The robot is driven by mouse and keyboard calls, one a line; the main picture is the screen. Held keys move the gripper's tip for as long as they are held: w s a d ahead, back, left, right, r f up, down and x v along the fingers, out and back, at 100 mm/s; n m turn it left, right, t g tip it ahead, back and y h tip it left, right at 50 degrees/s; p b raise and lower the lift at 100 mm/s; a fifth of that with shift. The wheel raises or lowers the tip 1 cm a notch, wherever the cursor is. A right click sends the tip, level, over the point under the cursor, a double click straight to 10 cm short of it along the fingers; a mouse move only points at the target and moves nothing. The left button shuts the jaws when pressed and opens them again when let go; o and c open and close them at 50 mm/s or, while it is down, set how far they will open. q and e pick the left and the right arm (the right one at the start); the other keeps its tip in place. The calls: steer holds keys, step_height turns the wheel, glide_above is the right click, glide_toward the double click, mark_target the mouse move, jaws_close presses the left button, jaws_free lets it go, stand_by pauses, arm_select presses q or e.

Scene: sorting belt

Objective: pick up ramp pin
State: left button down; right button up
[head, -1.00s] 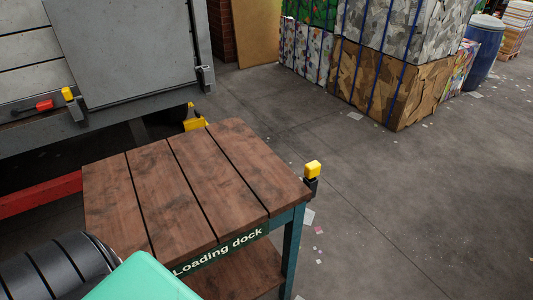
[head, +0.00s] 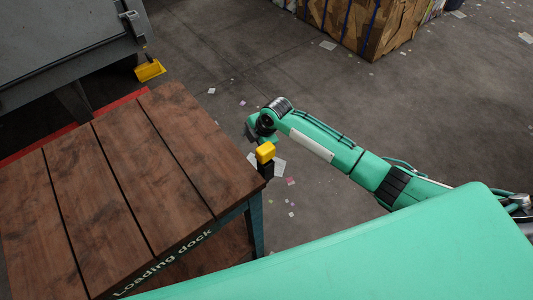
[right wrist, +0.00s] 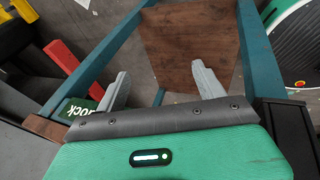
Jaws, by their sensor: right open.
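A yellow-topped pin in a dark holder (head: 265,152), which I take for the ramp pin, stands at the right corner of the wooden loading dock table (head: 122,180). My right gripper (head: 252,131) is just behind and above it in the head view, partly hidden by its own wrist. In the right wrist view, the two grey fingers of my right gripper (right wrist: 160,86) are spread with nothing between them. They point toward the table's teal frame (right wrist: 115,55) and brown lower shelf (right wrist: 188,45). I cannot make out the pin there. My left gripper is not in view.
A grey machine (head: 65,45) with a yellow part (head: 149,70) below it stands at the upper left. A red rail (head: 75,133) runs behind the table. Strapped cardboard bales (head: 365,25) stand at the back. The floor between is open with paper scraps.

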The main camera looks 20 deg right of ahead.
step_height(320, 180, up, 8)
steer(key=a+n, duration=0.2)
steer(key=n, duration=0.2)
step_height(320, 180, up, 18)
steer(key=n+g+h+p, duration=0.1)
steer(key=n+g+h, duration=0.25)
steer(key=n, duration=1.05)
glide_above(266, 147)
steer(key=shift+t, duration=0.35)
step_height(266, 147, down, 7)
steer(key=shift+s+a+r+p, duration=0.1)
steer(key=shift+a+p, duration=0.05)
steer(key=shift+p, duration=0.5)
steer(key=shift+f, duration=0.25)
step_height(266, 147, down, 5)
steer(key=shift+r+p, duration=0.1)
steer(key=shift+p, duration=1)
steer(key=shift+f, duration=0.3)
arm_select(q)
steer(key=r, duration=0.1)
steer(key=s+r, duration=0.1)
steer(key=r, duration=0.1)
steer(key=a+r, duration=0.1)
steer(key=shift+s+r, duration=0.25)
arm_select(e)
steer(key=c, duration=1.3)
